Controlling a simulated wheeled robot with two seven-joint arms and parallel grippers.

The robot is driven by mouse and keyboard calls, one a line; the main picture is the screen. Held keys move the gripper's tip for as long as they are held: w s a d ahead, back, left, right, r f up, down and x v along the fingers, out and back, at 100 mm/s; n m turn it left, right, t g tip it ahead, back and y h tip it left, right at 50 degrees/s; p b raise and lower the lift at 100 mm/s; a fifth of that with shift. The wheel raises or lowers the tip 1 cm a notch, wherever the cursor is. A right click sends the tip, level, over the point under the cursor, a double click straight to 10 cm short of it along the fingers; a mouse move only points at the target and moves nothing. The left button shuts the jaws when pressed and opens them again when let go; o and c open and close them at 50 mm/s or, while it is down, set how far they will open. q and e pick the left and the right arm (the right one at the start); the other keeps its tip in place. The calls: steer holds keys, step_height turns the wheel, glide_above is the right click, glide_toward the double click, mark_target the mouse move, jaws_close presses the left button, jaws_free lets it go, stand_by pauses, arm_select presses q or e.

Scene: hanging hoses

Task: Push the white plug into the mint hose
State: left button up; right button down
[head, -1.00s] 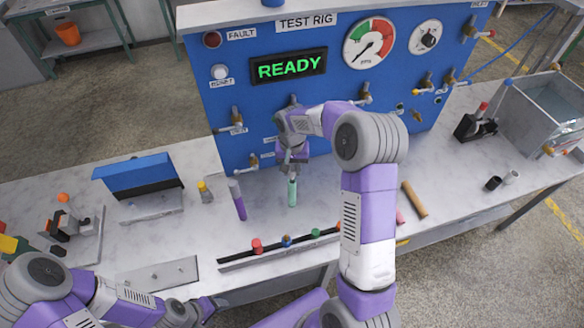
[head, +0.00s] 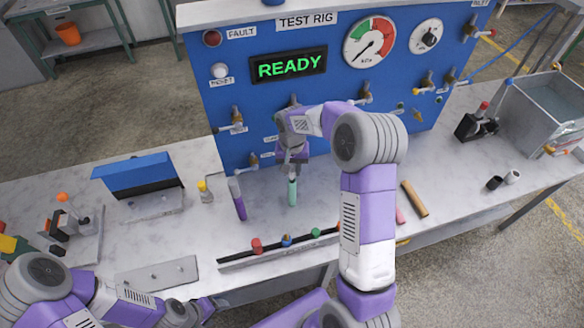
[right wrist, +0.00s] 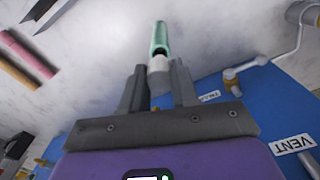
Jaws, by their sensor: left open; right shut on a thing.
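The mint hose (head: 292,191) hangs below my right gripper (head: 292,163) in the head view, in front of the blue panel. In the right wrist view the mint hose (right wrist: 160,36) lies just beyond the fingertips, with a dark patch at its near end. My right gripper (right wrist: 158,74) is shut on the white plug (right wrist: 159,67), which lines up with that hose end. Whether the plug touches or enters the hose cannot be told. My left gripper (head: 203,310) is low at the left, away from the hose, and open.
A purple hose (head: 237,200) and a yellow-topped item (head: 204,190) stand left of the mint hose. A dark rail (head: 282,248) with coloured knobs lies in front. The blue test rig (head: 238,100) with valves stands behind. A metal bin (head: 540,110) is at the right.

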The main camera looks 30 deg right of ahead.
mark_target(292, 169)
steer(key=shift+f+b, duration=1.2)
steer(key=shift+f, duration=0.5)
steer(key=c, duration=0.8)
jaws_free()
steer(key=shift+r, duration=0.1)
step_height(292, 169, up, 8)
steer(key=shift+f, duration=0.2)
